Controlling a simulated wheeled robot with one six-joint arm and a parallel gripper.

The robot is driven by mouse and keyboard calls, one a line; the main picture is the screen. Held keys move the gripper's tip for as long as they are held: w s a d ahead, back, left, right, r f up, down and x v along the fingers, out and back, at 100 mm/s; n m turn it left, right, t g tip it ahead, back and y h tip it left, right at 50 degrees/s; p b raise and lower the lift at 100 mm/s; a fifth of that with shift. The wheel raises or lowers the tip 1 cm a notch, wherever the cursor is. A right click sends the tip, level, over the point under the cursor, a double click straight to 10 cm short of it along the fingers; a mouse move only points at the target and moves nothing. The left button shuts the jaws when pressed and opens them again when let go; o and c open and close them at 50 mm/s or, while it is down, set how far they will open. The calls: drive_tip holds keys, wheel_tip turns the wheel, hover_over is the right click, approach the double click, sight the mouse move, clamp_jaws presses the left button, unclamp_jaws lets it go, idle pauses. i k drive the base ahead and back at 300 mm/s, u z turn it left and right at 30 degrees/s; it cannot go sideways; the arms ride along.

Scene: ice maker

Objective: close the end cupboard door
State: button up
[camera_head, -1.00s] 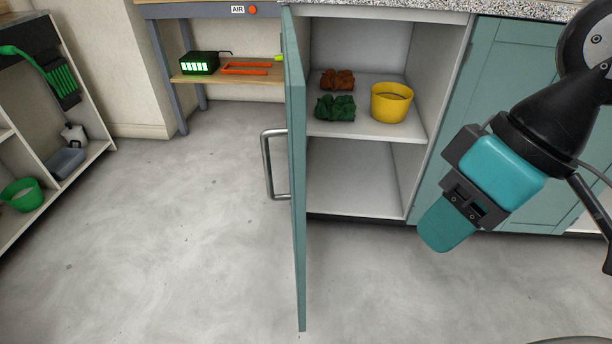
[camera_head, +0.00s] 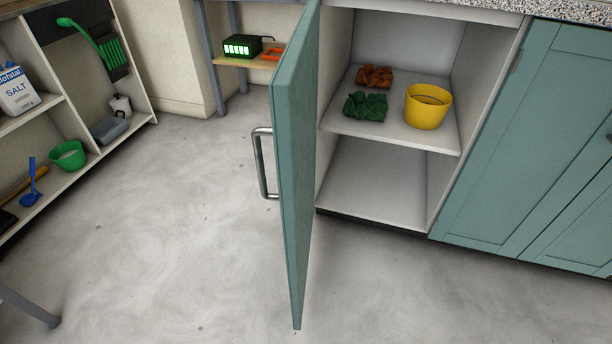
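The end cupboard door (camera_head: 297,190) is teal and stands wide open, swung out toward me and seen nearly edge-on. Its metal bar handle (camera_head: 262,163) is on the door's left face. The open cupboard (camera_head: 385,185) is to the right of the door. On its shelf are a yellow bucket (camera_head: 428,107), a green cloth-like bundle (camera_head: 365,106) and a brown one (camera_head: 375,76). My gripper is not in this view, so its state is hidden.
Shut teal doors (camera_head: 540,130) are to the right. An open shelf unit (camera_head: 75,105) with a salt bag and green bowl stands at the left. A workbench shelf (camera_head: 235,62) is behind the door. The grey floor (camera_head: 170,230) is clear around the door.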

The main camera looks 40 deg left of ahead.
sight(293, 87)
drive_tip(key=k, duration=0.55)
drive_tip(key=u, duration=1.25)
drive_tip(key=i, duration=0.5)
drive_tip(key=z, duration=0.6)
drive_tip(key=k, duration=0.2)
drive_tip(key=u, duration=0.7)
